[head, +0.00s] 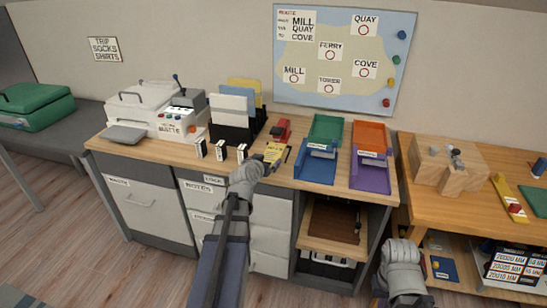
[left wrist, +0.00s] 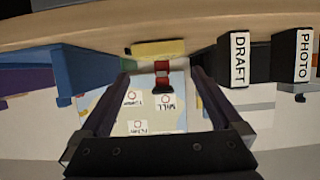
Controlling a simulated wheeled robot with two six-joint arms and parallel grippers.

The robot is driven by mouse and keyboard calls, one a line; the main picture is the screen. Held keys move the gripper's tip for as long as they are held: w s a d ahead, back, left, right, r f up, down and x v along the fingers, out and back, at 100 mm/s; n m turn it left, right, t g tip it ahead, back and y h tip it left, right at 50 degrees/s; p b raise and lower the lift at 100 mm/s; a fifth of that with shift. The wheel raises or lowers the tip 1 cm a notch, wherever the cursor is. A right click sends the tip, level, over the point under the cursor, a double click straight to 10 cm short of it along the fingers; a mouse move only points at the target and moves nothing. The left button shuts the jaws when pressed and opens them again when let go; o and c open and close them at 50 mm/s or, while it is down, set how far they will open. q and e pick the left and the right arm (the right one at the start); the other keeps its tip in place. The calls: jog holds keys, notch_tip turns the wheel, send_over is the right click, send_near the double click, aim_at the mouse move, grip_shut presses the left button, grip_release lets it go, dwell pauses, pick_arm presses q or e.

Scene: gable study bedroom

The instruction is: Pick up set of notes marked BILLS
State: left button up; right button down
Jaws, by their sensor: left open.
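A small yellow set of notes (head: 274,152) lies on the desk near its front edge, with dark lettering too small to read. It also shows in the left wrist view as a yellow strip (left wrist: 160,47), between and beyond the fingertips. My left gripper (head: 266,163) is open over the desk's front edge, just in front of the notes, and partly hides them in the head view. In the left wrist view its open jaws (left wrist: 161,76) hold nothing. My right arm's end (head: 402,272) is low at the right; its jaws are not clear.
A red stapler-like object (head: 281,130) stands behind the notes. Small upright stamps, one marked DRAFT (left wrist: 239,60) and one PHOTO (left wrist: 304,55), stand to their left in the head view. A blue tray (head: 315,165) and a purple tray (head: 371,176) stand to the right.

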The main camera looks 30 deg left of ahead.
aim_at(270, 159)
pick_arm(q)
jog(key=w+f+b, duration=0.2)
jog(key=f+b, duration=0.1)
jog(key=shift+w+a, duration=0.3)
jog(key=shift+w, duration=0.05)
jog(key=shift+w+a+f, duration=0.1)
jog(key=shift+w+a, duration=0.05)
jog(key=shift+w, duration=0.65)
jog(key=shift+s, duration=0.1)
jog(key=c, duration=1.2)
